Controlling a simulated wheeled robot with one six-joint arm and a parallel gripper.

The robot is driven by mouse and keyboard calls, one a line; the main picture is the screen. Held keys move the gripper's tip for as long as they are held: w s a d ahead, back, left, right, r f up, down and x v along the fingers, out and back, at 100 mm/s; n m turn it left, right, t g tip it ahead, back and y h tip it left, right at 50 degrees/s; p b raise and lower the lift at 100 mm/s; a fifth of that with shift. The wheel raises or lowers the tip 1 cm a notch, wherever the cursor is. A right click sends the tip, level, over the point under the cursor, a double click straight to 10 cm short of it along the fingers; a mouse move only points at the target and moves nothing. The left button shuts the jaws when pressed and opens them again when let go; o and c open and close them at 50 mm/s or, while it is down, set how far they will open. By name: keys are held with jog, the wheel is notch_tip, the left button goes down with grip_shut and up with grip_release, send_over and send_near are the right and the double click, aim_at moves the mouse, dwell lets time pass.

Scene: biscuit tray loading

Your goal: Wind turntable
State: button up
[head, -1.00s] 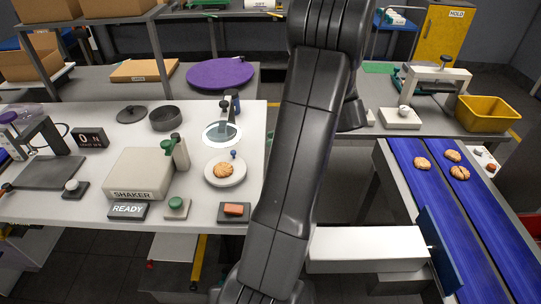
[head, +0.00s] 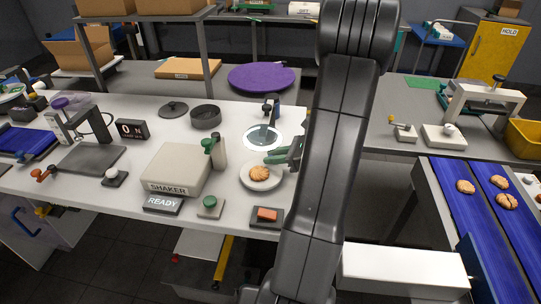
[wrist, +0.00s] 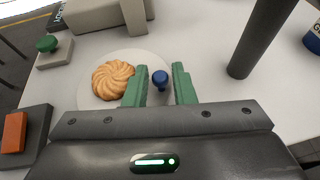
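The turntable is a white round disc (head: 253,185) near the table's right edge, with a swirled biscuit (head: 260,173) on it. In the wrist view, the disc (wrist: 84,97) carries the biscuit (wrist: 113,79) and an upright blue knob (wrist: 160,78) near its rim. My gripper (wrist: 159,72) is open, with its green fingers on either side of the knob. Small gaps show between knob and fingers. In the head view, my gripper (head: 278,157) reaches over the disc's right side from behind my arm, and I cannot make out the knob there.
The shaker box (head: 172,168) and a green knob on a post (head: 210,144) stand left of the disc. An orange block (head: 267,213) sits in front. A dark post (wrist: 262,40) rises close to my right finger. Blue conveyors (head: 470,215) with biscuits lie right.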

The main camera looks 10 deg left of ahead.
jog(key=shift+x, duration=0.75)
grip_shut()
jog(key=shift+w+a+r+n+g+p, duration=0.15)
jog(key=shift+a+n+g+p, duration=0.35)
jog(key=shift+n+g, duration=0.35)
jog(key=n+g, duration=0.1)
jog(key=g, duration=0.1)
jog(key=a+n+g+p, duration=0.1)
jog(key=n, duration=0.1)
jog(key=shift+g, duration=0.35)
grip_release()
jog(key=shift+d, duration=0.15)
jog(key=b+v, duration=0.1)
jog(key=v, duration=1.2)
jog(key=shift+d+r+b, duration=0.15)
jog(key=shift+r+b, duration=0.05)
jog(key=shift+b, duration=0.1)
